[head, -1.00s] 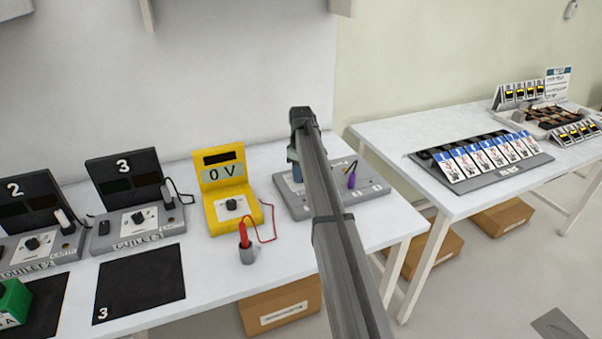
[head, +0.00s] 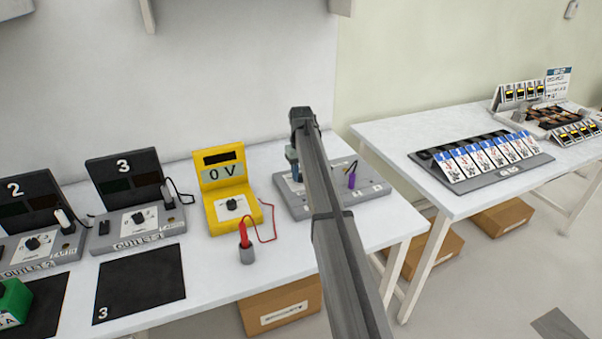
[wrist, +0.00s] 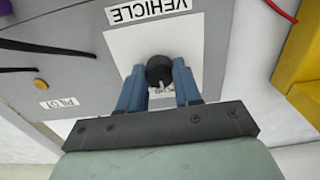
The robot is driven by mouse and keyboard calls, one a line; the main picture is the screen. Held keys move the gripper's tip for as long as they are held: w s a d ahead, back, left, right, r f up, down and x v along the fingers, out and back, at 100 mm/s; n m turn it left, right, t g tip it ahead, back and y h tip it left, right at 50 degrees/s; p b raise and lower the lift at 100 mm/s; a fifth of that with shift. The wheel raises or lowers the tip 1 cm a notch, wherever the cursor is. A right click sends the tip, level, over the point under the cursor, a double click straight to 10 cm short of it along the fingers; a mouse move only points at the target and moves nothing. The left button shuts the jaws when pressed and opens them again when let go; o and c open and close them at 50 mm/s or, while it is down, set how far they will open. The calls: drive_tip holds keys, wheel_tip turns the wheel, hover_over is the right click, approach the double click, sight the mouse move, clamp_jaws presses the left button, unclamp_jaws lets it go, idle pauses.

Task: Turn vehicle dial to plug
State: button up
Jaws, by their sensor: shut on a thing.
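The vehicle dial (wrist: 159,70) is a dark round knob with a light pointer mark. It sits on a white plate (wrist: 205,28) beside the label VEHICLE (wrist: 145,9), which appears upside down in the wrist view. My gripper (wrist: 160,77) has its two blue fingers on either side of the dial and is shut on it. Lettering below the knob, toward my palm, is partly hidden. In the head view, my arm covers much of the grey vehicle panel (head: 370,194), including the dial. A small blue part of my gripper (head: 291,155) shows left of the arm.
A yellow meter (head: 225,200) reading 0 V stands left of the panel, with a red probe (head: 245,238) in a grey holder. A purple plug (head: 351,178) is on the panel's right. Outlet 3 (head: 140,225) is further left. The tabletop before the panel is clear.

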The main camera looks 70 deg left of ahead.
idle(0.4)
drive_tip(key=o, duration=1)
drive_tip(key=shift+o, duration=0.2)
drive_tip(key=shift+r, duration=0.15)
wheel_tip(320, 180, up, 14)
drive_tip(key=shift+f, duration=0.2)
